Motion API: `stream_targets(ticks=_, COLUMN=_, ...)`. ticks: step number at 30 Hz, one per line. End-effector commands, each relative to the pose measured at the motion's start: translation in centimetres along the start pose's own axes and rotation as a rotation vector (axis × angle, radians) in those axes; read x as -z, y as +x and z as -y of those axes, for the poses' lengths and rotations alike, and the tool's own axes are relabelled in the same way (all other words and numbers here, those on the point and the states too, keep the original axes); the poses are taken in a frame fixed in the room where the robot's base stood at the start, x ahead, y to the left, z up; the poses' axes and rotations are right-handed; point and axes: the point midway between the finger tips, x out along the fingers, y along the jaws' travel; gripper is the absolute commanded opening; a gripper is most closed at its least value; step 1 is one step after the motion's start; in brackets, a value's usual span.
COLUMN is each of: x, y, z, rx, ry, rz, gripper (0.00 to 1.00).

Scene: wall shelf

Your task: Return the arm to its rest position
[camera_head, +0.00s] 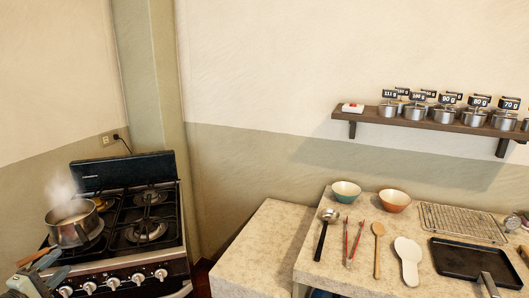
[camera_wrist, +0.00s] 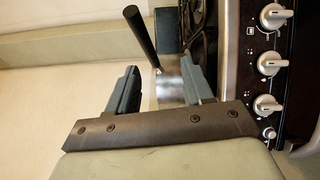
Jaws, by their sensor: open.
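My gripper (camera_head: 40,276) is at the lower left of the head view, in front of the stove and close to the handle side of a steaming metal pot (camera_head: 72,232). In the wrist view my gripper (camera_wrist: 162,82) has its two dark fingers spread wide apart. A dark handle (camera_wrist: 140,35) and a shiny metal surface (camera_wrist: 170,90) show beyond and between the fingers, apparently the pot. I cannot tell how far the fingers are from the handle. Nothing is seen held.
The stove (camera_head: 125,225) has a front row of knobs, also large in the wrist view (camera_wrist: 270,60). A stone counter (camera_head: 340,250) holds two bowls, utensils, a wire rack and a black tray. A wall shelf (camera_head: 440,124) carries several weight-labelled metal pots.

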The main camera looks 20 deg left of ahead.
Motion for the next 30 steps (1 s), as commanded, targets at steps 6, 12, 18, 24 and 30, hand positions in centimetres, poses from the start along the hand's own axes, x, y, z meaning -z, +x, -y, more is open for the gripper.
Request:
stream_targets(ticks=6, x=-0.9, y=-1.1, z=5.2, rx=0.251, ry=0.104, rz=-0.045, gripper=0.51)
stream_targets(ticks=12, x=-3.8, y=-4.7, z=12.5, rx=0.559, ry=0.202, rz=-0.081, gripper=0.51)
stream_targets(ticks=18, x=-8.8, y=-7.9, z=23.4, rx=0.86, ry=0.246, rz=-0.046, gripper=0.51)
stream_targets(ticks=24, x=-16.5, y=-7.2, z=33.1, rx=1.097, ry=0.293, rz=0.084, gripper=0.51)
stream_targets(ticks=30, x=-24.9, y=-6.0, z=40.9, rx=1.278, ry=0.356, rz=0.247, gripper=0.51)
